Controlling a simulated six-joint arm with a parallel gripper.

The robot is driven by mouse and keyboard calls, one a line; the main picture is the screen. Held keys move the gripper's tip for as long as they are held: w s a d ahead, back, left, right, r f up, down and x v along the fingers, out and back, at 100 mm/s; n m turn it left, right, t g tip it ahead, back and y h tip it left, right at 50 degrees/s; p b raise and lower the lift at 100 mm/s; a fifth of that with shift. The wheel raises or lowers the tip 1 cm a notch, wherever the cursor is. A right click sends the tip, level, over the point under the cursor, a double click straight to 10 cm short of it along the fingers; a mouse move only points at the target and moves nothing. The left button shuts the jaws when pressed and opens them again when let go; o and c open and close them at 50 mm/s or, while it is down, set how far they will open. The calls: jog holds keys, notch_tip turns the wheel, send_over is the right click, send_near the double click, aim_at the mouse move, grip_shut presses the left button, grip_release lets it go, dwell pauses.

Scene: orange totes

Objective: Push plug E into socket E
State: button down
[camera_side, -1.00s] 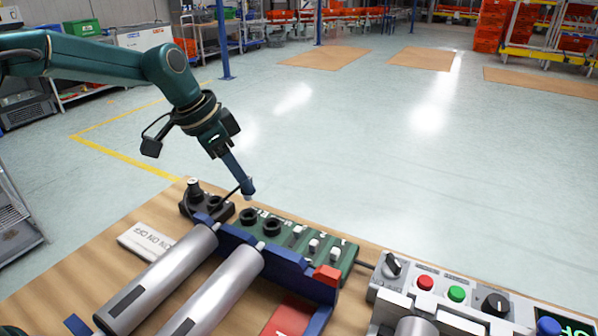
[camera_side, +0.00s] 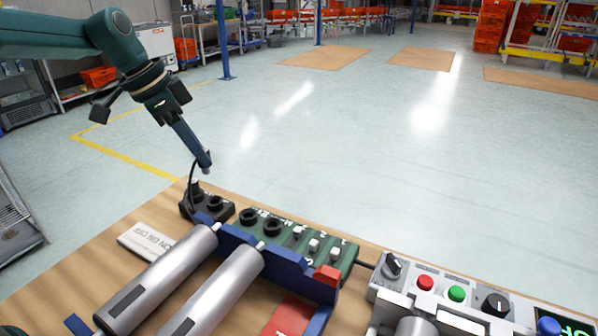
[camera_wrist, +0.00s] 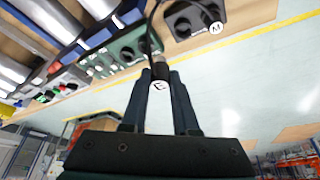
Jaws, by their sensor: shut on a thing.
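My gripper (camera_side: 204,163) is shut on a plug (camera_side: 206,168), held up in the air above and slightly right of a black box. In the wrist view the plug (camera_wrist: 160,73) sits between my gripper's fingers (camera_wrist: 160,85), and its white end label appears to read E. A dark cable (camera_side: 192,172) runs from the plug down towards the black box. A green panel (camera_side: 310,262) carries two round black sockets, the left one (camera_side: 249,216) and the right one (camera_side: 272,227). I cannot tell from the lettering which socket is E. The plug touches neither.
The black box (camera_side: 200,208) has round fittings and an M label in the wrist view (camera_wrist: 216,28). Two grey cylinders (camera_side: 160,275) and a blue bracket (camera_side: 265,256) stand in front of the panel. A grey button box (camera_side: 440,305) is at the right.

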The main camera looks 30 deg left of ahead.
jog(key=shift+w+d+f, duration=0.5)
jog(key=shift+d+f, duration=0.45)
jog(key=shift+f, duration=0.5)
jog(key=shift+w+d+f, duration=0.5)
jog(key=shift+d+f, duration=0.5)
jog(key=shift+f, duration=0.4)
jog(key=shift+w+d+f, duration=0.5)
jog(key=shift+d+f, duration=0.45)
jog(key=shift+f, duration=0.5)
jog(key=shift+f, duration=0.4)
jog(key=shift+f, duration=0.35)
jog(key=shift+f, duration=0.4)
jog(key=c, duration=0.6)
grip_release()
jog(key=shift+r, duration=0.1)
